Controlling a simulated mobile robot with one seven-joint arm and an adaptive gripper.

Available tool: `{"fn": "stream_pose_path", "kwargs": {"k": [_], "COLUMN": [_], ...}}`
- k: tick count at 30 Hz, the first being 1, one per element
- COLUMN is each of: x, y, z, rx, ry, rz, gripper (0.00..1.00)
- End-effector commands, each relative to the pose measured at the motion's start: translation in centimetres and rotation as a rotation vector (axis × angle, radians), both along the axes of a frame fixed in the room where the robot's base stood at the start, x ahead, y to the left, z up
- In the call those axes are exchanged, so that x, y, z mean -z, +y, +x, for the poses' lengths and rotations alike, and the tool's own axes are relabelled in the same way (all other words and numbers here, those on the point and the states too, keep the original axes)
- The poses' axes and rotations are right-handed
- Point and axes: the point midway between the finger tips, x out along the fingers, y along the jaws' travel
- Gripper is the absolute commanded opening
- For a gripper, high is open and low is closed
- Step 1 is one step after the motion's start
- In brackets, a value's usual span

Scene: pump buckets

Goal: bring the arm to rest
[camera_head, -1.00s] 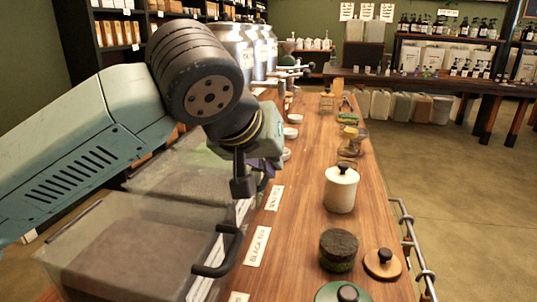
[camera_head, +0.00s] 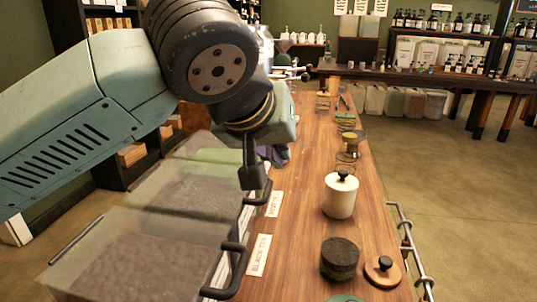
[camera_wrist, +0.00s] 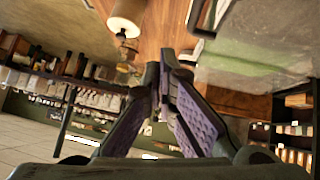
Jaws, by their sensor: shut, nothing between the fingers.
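My gripper shows in the wrist view (camera_wrist: 160,75) as two dark fingers with purple pads, their tips together and nothing between them. In the head view my arm reaches in from the left, and my wrist hangs over the left side of the wooden counter (camera_head: 300,240). The gripper itself is mostly hidden behind my wrist there; only a bit of purple shows. It is above the counter and apart from the white lidded jar (camera_head: 341,197), which stands upright to the right.
Clear bins with black handles (camera_head: 140,255) line the counter's left side, under my arm. A dark round block (camera_head: 340,258) and a wooden lid with a black knob (camera_head: 382,270) lie near the front. A metal rail (camera_head: 410,245) runs along the right edge.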

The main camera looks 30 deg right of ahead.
Motion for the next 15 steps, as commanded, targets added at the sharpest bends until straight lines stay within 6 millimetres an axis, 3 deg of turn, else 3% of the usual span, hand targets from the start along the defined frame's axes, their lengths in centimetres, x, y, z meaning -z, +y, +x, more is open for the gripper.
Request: {"fn": "stream_pose_path", "kwargs": {"k": [9,15], "x": [-4.3,-5.4], "y": [2.9,3.6], "z": [-3.8,-4.8], "rx": [-0.002,-0.002], "ry": [0.001,0.000], "rz": [0.000,0.002], "gripper": [0.00,0.00]}}
